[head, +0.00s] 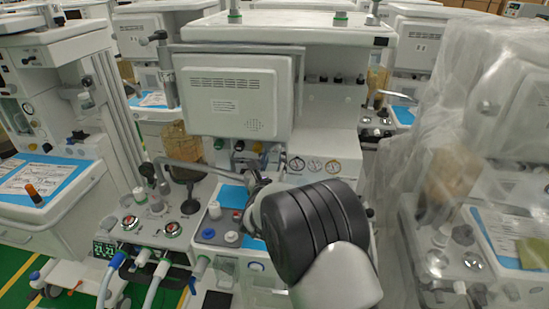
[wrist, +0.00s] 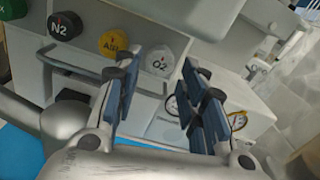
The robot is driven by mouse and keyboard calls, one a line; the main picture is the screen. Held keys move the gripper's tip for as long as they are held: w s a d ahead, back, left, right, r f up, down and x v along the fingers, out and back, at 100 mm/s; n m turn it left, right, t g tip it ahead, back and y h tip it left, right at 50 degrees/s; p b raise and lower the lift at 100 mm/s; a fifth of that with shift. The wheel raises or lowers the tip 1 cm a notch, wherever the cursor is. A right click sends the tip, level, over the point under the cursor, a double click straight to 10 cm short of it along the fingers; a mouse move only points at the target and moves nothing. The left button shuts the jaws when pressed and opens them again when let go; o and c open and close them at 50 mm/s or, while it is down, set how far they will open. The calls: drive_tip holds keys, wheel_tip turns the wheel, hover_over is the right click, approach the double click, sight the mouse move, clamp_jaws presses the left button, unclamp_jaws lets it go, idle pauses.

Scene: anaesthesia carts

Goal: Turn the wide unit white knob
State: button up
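The white knob (wrist: 160,62), marked O2, is on the wide unit's front panel in the wrist view. It shows between and just beyond my fingertips, with the yellow Air knob (wrist: 113,43) and black N2 knob (wrist: 65,25) to its left. My gripper (wrist: 158,82) is open, one finger on each side of the view, with nothing between the pads. I cannot tell how far the tips are from the knob. In the head view the wide unit (head: 328,132) stands in the middle. My gripper (head: 254,186) is small there and partly hidden by my arm.
A metal rail (wrist: 62,70) runs below the knobs. Round gauges (head: 314,166) sit to their right. A hinged arm (head: 190,166) reaches across the front at left. Another cart (head: 50,120) stands left; a plastic-covered one (head: 500,130) stands close on the right.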

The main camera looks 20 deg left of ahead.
sight(276, 148)
drive_tip(key=shift+x, duration=1.3)
drive_tip(key=shift+c, duration=0.3)
drive_tip(key=c, duration=0.7)
drive_tip(key=shift+c, duration=0.2)
